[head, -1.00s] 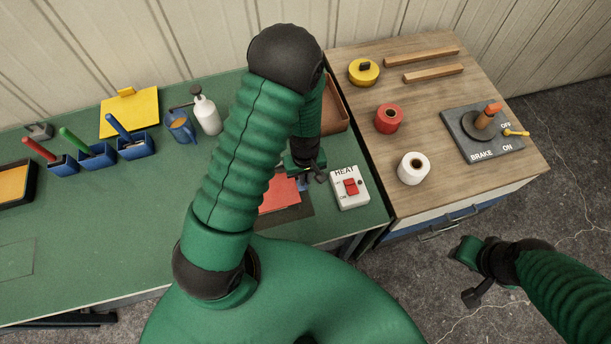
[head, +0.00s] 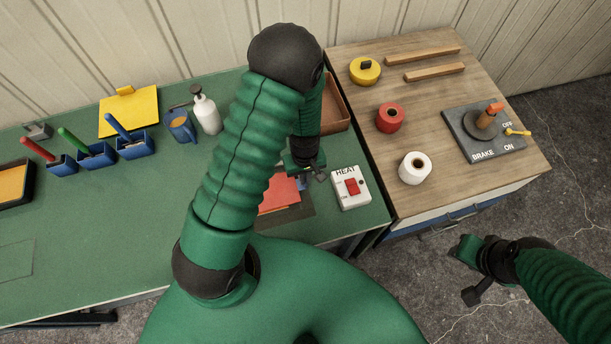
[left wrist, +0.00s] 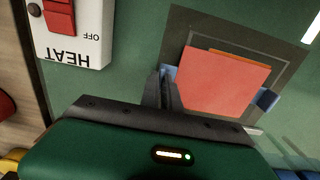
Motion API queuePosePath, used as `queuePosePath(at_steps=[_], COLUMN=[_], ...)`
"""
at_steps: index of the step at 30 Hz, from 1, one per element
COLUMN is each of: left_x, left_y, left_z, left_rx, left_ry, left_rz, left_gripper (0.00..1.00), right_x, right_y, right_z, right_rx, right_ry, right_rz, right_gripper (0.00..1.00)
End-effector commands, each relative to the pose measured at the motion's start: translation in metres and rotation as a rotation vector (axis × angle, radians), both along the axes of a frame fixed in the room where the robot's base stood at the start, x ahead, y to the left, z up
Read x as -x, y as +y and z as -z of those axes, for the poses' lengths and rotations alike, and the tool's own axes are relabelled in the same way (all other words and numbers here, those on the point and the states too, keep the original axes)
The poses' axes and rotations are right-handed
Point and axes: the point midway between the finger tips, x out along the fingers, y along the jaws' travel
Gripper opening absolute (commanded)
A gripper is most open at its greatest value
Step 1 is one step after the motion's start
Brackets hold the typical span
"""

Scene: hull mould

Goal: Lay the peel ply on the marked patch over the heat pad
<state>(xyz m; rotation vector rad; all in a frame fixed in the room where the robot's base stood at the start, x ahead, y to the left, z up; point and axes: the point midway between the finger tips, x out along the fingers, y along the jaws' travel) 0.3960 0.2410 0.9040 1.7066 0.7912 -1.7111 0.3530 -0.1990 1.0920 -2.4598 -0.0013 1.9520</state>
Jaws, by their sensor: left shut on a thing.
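The red sheet (left wrist: 222,82), which I take for the peel ply, lies over or just above the dark grey heat pad (left wrist: 180,28); any gap is hard to judge. An orange edge (left wrist: 240,55) shows behind it, and blue pieces (left wrist: 268,100) stick out at its sides. A thin outline marks the pad. My left gripper (head: 312,176) is shut at the sheet's near edge; its grip is partly hidden in the left wrist view (left wrist: 205,112). In the head view, my arm partly covers the red sheet (head: 280,193). My right gripper (head: 468,272) hangs over the floor, its jaws unclear.
The white HEAT switch box (head: 350,188) stands close right of the pad. A brown tray (head: 336,108) is behind my left arm. The wooden cabinet (head: 440,110) holds rolls and the brake lever.

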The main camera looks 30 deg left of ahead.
Motion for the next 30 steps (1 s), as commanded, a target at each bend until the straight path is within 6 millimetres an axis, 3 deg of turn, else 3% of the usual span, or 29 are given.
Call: queuePosePath(at_steps=[9,10,15,22,27,30], left_x=[0.0001,0.0001,0.0,0.0001,0.0,0.0], left_y=[0.0003,0.0003,0.0001,-0.0001,-0.0001,-0.0001], left_z=[-0.0002,-0.0002,-0.0002,-0.0002,-0.0001,-0.0001], left_rx=[-0.001,-0.001,-0.001,-0.001,0.0,0.0], left_ry=[-0.001,-0.001,-0.001,-0.001,0.0,0.0], left_rz=[0.0,0.0,0.0,0.0,0.0,0.0], left_gripper=[0.0,0.1,0.32,0.33,0.55,0.57], right_x=[0.0,0.0,0.0,0.0,0.0,0.0], right_y=[0.0001,0.0001,0.0001,0.0001,0.0001,0.0001], right_z=[0.0,0.0,0.0,0.0,0.0,0.0], right_rx=[0.0,0.0,0.0,0.0,0.0,0.0], right_ry=[0.0,0.0,0.0,0.0,0.0,0.0], right_rz=[0.0,0.0,0.0,0.0,0.0,0.0], right_gripper=[0.36,0.36,0.36,0.36,0.36,0.36])
